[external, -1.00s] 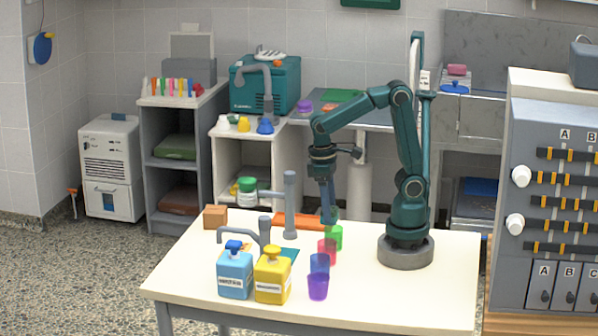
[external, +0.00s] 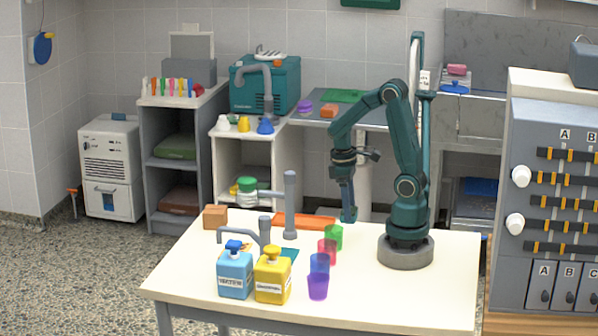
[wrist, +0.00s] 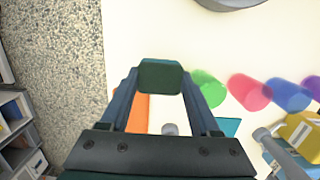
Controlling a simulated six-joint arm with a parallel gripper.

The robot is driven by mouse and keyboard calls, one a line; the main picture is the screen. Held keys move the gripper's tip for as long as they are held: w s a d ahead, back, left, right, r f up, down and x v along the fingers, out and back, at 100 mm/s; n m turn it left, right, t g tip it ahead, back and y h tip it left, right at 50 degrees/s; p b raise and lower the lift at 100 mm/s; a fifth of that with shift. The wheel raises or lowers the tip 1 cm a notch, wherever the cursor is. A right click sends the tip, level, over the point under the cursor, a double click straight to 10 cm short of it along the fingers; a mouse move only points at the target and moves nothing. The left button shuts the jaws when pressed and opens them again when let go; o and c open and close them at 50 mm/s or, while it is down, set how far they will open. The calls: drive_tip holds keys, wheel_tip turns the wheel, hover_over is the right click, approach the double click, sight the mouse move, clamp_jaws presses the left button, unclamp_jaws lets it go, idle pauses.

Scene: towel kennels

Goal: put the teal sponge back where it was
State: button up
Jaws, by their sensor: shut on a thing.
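My gripper (external: 348,212) is shut on a dark teal block, which I take to be the teal sponge (wrist: 160,76). In the wrist view the block sits between the two fingertips.
A row of cups runs forward: green, pink (external: 327,251), blue (external: 320,264) and purple (external: 317,287). Blue (external: 235,277) and yellow (external: 271,281) pump bottles stand front left. A grey post (external: 290,205), orange strip (external: 318,220) and brown block (external: 215,217) are behind. The right front is clear.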

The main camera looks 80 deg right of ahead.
drive_tip(key=shift+d+f, duration=0.4)
drive_tip(key=shift+d, duration=0.25)
drive_tip(key=shift+f, duration=2)
drive_tip(key=shift+f, duration=0.1)
drive_tip(key=o, duration=1.3)
